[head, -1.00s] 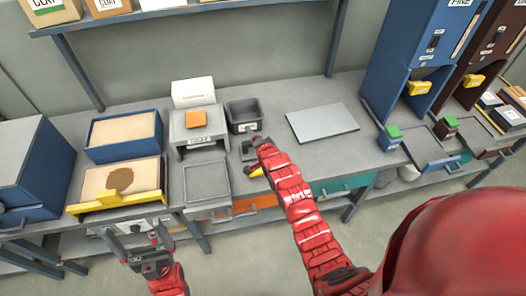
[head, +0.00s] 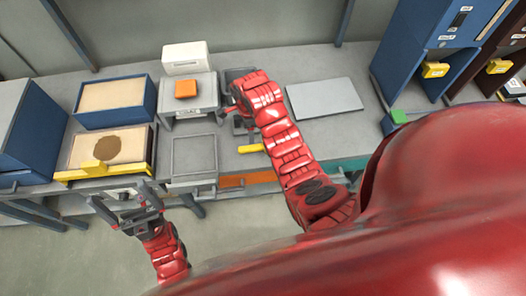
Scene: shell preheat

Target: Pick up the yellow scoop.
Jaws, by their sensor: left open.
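A yellow handle-like piece, which looks like the yellow scoop (head: 250,149), lies at the front edge of the grey bench, right of the shallow grey tray. My right forearm covers its right end, so I cannot see its whole shape. My left gripper (head: 121,197) is open and empty, in front of the bench and left of the scoop, apart from it.
A shallow grey tray (head: 194,177) stands at the bench front. An orange block (head: 186,89) sits on a grey stand. A flat grey plate (head: 325,84) lies at right. My red body blocks the lower right.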

